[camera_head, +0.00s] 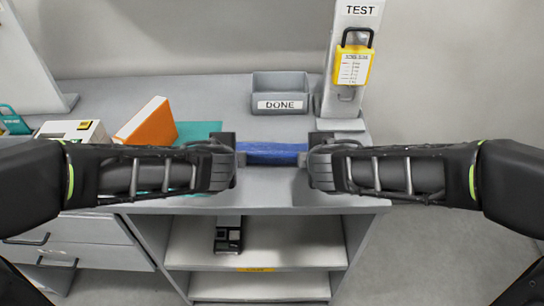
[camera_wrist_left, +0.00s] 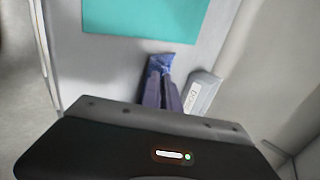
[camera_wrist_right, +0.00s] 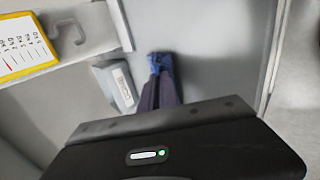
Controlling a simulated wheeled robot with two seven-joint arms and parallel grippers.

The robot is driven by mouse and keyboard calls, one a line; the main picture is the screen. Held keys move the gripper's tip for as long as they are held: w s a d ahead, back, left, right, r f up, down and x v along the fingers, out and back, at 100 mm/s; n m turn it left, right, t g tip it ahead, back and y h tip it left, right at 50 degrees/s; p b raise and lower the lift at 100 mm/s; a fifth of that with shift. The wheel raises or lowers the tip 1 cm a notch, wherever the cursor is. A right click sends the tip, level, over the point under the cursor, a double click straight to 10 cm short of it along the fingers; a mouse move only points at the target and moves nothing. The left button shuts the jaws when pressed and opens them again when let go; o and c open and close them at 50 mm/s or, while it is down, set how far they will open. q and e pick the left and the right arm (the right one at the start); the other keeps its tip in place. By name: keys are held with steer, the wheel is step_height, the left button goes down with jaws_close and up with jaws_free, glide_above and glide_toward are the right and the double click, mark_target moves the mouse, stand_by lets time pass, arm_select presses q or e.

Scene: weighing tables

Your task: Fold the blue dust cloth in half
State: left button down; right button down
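The blue dust cloth (camera_head: 272,152) shows in the head view as a narrow band between my two grippers, at the table's front part. My left gripper (camera_head: 236,160) is at its left end and my right gripper (camera_head: 308,160) at its right end. In the left wrist view the fingers (camera_wrist_left: 162,90) lie close together with blue cloth (camera_wrist_left: 160,62) at their tips. The right wrist view shows the same, with cloth (camera_wrist_right: 160,60) at the close fingers (camera_wrist_right: 160,90). Both look shut on the cloth. The grippers hide its ends, and its height above the table is unclear.
A grey tray labelled DONE (camera_head: 280,104) stands behind the cloth. A teal mat (camera_head: 200,130), an orange block (camera_head: 150,124) and a white device (camera_head: 72,130) are to the left.

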arm_select(q)
steer(key=shift+s+f+t, duration=0.4)
steer(key=shift+f, duration=0.05)
arm_select(e)
steer(key=shift+s+f+t, duration=0.4)
steer(key=shift+f, duration=0.05)
arm_select(q)
steer(key=shift+s+f+t+b, duration=0.15)
steer(key=shift+s+t+b, duration=0.1)
steer(key=shift+t+b, duration=0.1)
arm_select(e)
steer(key=shift+s+f+t, duration=0.15)
steer(key=shift+s+t, duration=0.1)
steer(key=shift+t, duration=0.05)
